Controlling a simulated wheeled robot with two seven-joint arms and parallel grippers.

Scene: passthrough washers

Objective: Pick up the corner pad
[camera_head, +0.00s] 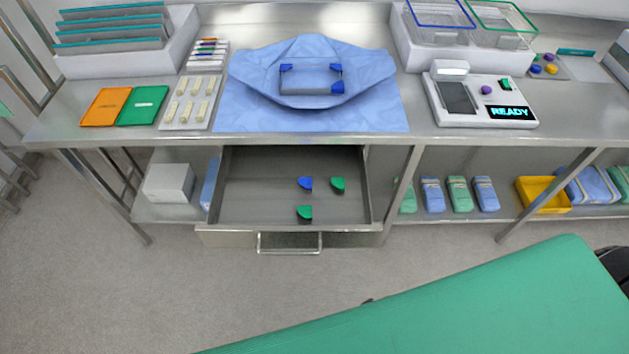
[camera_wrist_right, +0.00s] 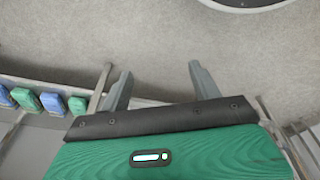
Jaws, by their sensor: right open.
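Three corner pads lie apart in the open drawer (camera_head: 240,208) below the bench in the head view: a blue pad (camera_head: 305,184), a green pad (camera_head: 338,185) beside it and another green pad (camera_head: 304,213) nearer the front. A grey tray (camera_head: 310,80) rests on a blue wrap on the bench. Blue pads sit on its upper left (camera_head: 286,68), upper right (camera_head: 335,67) and lower right (camera_head: 337,87) corners; its lower left corner shows no pad. My right gripper (camera_wrist_right: 160,67) is open and empty, over bare floor in the wrist view. My left gripper is not in view.
The drawer handle (camera_head: 290,243) projects forward. The bench holds orange (camera_head: 105,106) and green (camera_head: 142,105) folders, a strip card (camera_head: 190,101), racks and a device (camera_head: 480,101) reading READY. Wrapped packs and a yellow bin (camera_head: 541,193) fill the lower shelf. Floor before the drawer is clear.

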